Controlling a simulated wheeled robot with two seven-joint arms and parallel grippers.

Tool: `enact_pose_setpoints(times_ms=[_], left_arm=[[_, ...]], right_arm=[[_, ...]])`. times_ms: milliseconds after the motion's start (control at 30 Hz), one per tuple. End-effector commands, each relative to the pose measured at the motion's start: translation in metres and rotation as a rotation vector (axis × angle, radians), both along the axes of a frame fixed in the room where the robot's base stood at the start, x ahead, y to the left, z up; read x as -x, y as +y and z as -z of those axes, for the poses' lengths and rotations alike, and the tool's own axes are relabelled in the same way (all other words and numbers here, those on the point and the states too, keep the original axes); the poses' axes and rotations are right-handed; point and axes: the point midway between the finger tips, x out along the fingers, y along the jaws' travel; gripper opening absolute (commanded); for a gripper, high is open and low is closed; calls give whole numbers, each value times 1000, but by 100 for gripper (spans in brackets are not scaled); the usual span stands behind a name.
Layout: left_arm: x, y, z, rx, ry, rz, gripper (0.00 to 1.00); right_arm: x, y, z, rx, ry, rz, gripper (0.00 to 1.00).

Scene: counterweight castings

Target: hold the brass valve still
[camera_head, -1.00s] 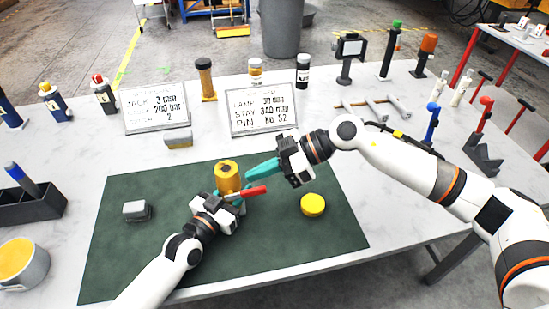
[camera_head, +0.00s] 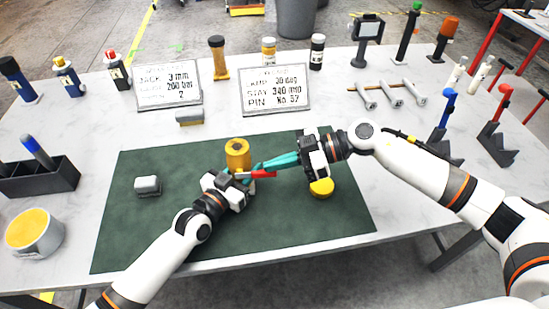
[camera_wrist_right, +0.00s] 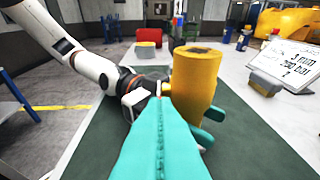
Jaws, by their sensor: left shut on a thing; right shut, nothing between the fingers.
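The brass valve (camera_head: 238,153) stands upright on the green mat (camera_head: 180,235), a gold cylinder with a dark top. It also shows in the right wrist view (camera_wrist_right: 193,72). A red lever-like piece (camera_head: 263,174) sticks out at its lower right. My left gripper (camera_head: 241,176) is shut on the valve low down; its teal fingers show past the body in the wrist view. My right gripper (camera_head: 258,167) is shut and empty, its long teal fingers pointing at the valve's right side just above the red piece. I cannot tell whether they touch. The valve's base is partly hidden.
A yellow disc (camera_head: 322,187) lies partly under my right gripper. A small grey block (camera_head: 147,186) sits on the mat's left. Two sign plates (camera_head: 167,87) (camera_head: 263,90) stand behind the mat. A black bin (camera_head: 40,176) and a yellow-filled pot (camera_head: 36,236) stand left. The mat's front is mostly clear.

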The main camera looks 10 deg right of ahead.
Motion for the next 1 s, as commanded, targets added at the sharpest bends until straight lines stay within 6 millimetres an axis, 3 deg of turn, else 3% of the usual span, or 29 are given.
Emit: enact_pose_setpoints(times_ms=[433, 867, 1000], left_arm=[[0, 0, -1, 3, 0, 0, 0], [0, 0, -1, 2, -1, 0, 0], [0, 0, -1, 2, -1, 0, 0]], right_arm=[[0, -1, 0, 5, -1, 1, 0], [0, -1, -17, 4, -2, -1, 0], [0, -1, -31, 4, -5, -1, 0]])
